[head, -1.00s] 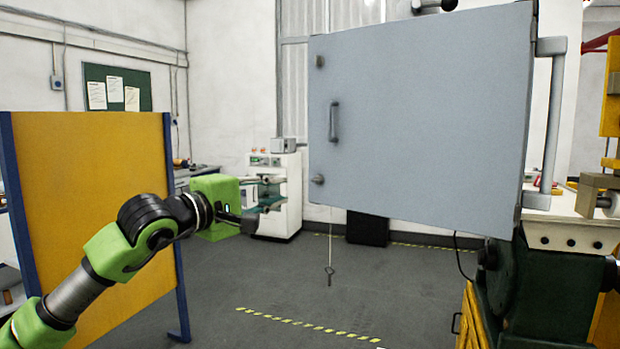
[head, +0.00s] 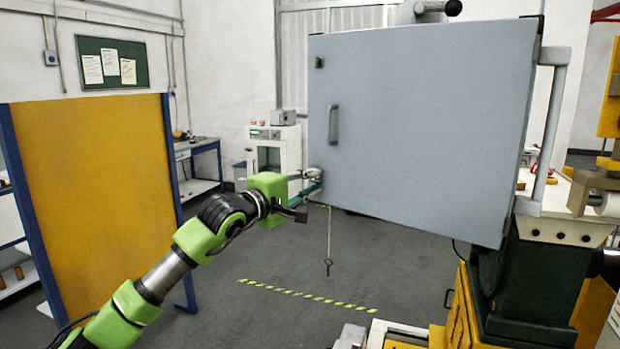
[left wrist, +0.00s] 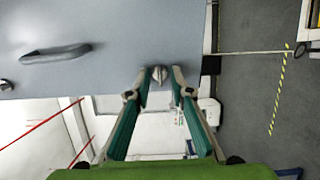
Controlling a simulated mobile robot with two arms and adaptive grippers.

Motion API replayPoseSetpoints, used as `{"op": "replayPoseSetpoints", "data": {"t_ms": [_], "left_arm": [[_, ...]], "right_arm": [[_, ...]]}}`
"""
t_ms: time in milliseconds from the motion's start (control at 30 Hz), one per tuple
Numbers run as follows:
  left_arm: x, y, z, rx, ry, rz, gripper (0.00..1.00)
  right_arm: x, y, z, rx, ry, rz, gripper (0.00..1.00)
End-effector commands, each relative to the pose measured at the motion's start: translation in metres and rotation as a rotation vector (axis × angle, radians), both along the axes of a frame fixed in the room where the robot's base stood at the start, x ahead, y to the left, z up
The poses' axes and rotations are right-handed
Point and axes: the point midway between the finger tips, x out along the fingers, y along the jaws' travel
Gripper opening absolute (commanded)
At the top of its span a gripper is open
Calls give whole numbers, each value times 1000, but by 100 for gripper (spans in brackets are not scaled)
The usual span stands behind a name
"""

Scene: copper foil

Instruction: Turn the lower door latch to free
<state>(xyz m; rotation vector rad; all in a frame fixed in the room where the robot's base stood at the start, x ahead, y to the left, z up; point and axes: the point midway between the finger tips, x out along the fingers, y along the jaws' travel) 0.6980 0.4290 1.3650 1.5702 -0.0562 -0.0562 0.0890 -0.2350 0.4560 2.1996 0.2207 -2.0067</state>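The large grey cabinet door (head: 420,120) fills the middle right of the head view. Its lower latch, a small grey knob (left wrist: 160,74), sits near the door's edge in the left wrist view. My left gripper (head: 309,180) is at the door's lower left corner in the head view and hides most of that latch there. In the left wrist view the two fingers are apart, one on each side of the latch, with small gaps; I see no firm contact. The upper latch (head: 319,62) and the bar handle (head: 333,124) are clear of the gripper. My right gripper is out of view.
A yellow panel with blue posts (head: 95,200) stands at the left, close to my left arm. A small hook (head: 328,265) hangs on a cord below the door. A green and yellow machine (head: 540,290) stands at the right. The floor below the door is mostly open.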

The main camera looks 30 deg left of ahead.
Motion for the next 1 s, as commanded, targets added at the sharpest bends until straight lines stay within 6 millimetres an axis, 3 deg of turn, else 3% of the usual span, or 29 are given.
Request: {"op": "replayPoseSetpoints", "data": {"t_ms": [167, 300, 667, 1000], "left_arm": [[0, 0, 0, 0, 0, 0, 21], [0, 0, 0, 0, 0, 0, 0], [0, 0, -2, -19, 1, 0, 0], [0, 0, -6, -203, 14, -1, 0]], "right_arm": [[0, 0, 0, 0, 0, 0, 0], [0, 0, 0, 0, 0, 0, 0], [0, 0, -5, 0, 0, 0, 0], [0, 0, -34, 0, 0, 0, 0]]}}
